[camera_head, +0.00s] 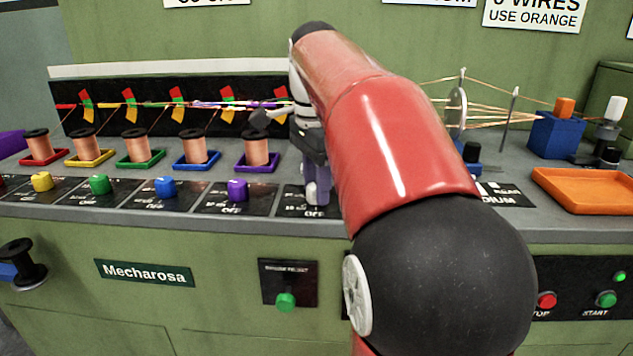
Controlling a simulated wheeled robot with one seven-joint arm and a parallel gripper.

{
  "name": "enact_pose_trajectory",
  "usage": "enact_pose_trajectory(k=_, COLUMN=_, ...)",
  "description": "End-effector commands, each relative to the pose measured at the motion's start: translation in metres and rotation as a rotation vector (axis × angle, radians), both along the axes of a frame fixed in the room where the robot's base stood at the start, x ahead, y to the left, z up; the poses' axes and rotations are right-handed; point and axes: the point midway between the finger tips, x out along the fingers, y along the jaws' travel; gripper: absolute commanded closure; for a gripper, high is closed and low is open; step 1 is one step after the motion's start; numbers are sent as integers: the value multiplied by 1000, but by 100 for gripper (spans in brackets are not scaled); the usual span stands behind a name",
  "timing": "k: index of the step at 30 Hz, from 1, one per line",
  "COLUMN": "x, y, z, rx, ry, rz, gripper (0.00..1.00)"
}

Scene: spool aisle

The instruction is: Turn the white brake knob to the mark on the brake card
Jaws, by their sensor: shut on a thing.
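My gripper (316,198) points straight down at the counter's front row of knob plates, right of the purple knob. Its fingers are closed on a knob at the black plate (293,196) there. The fingers hide that knob almost wholly, so its colour and pointer direction cannot be read; it stands where the white brake knob would be.
Purple (237,190), blue (165,188), green (99,184) and yellow (41,182) knobs line the counter's left. Copper spools (197,150) stand behind them. An orange tray (590,190) and a blue block (556,135) are at right. My arm hides the middle.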

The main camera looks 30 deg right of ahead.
Motion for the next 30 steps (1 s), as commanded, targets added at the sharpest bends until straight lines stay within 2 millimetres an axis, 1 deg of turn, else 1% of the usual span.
enact_pose_trajectory(k=4, x=0, y=0, z=1, rx=-1, ry=-2, rz=-75, gripper=91)
enact_pose_trajectory(k=10, x=0, y=0, z=1, rx=-1, ry=-2, rz=-137, gripper=91)
enact_pose_trajectory(k=26, x=0, y=0, z=1, rx=-1, ry=-3, rz=-160, gripper=91)
enact_pose_trajectory(k=27, x=0, y=0, z=1, rx=-1, ry=-3, rz=-160, gripper=65)
enact_pose_trajectory(k=30, x=0, y=0, z=1, rx=-1, ry=-2, rz=-160, gripper=52)
